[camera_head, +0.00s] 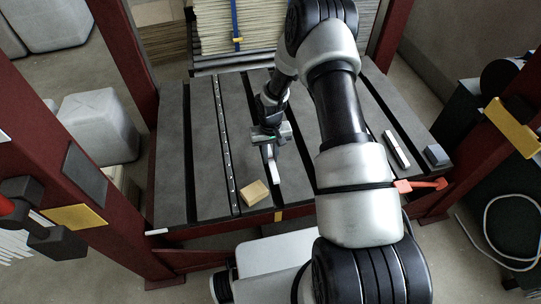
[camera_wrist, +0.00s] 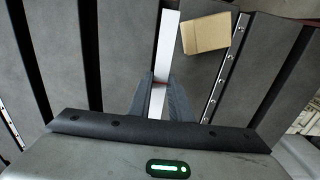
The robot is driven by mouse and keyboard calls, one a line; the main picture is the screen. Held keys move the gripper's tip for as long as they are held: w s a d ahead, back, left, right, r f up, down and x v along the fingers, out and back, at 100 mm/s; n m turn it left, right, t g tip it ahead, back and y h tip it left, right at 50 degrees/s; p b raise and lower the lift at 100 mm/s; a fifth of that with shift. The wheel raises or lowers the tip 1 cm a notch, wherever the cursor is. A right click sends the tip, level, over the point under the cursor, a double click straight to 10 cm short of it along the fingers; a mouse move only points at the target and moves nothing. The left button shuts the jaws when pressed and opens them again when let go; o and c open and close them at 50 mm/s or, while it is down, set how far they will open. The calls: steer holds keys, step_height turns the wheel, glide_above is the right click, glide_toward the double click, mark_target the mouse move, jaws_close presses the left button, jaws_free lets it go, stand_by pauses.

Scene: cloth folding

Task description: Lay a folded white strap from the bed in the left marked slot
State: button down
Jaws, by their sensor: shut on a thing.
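A white strap (camera_wrist: 167,42) is between the fingers of my gripper (camera_wrist: 160,84). In the head view the strap (camera_head: 273,168) extends from my gripper (camera_head: 268,146) toward the front of the grey bed (camera_head: 205,150). I cannot tell whether it touches the bed. A second white strip (camera_head: 397,149) lies at the bed's right side. Dark slots run front to back along the bed, one of them at the left (camera_head: 187,150). I cannot tell for certain which one is the marked left slot.
A tan block (camera_head: 255,193) lies near the bed's front edge, beside the strap; the wrist view shows it too (camera_wrist: 206,33). A metal strip with holes (camera_head: 223,130) runs along the bed. A grey block (camera_head: 436,154) sits at the right corner. Dark red posts flank the bed. Its left part is clear.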

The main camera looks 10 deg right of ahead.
steer(key=shift+f+b, duration=2.15)
steer(key=shift+f, duration=1.25)
steer(key=shift+f+b, duration=0.1)
steer(key=shift+b, duration=0.25)
steer(key=c, duration=1.5)
jaws_free()
steer(key=shift+c, duration=0.2)
steer(key=shift+r+p, duration=2.45)
steer(key=shift+r, duration=1.55)
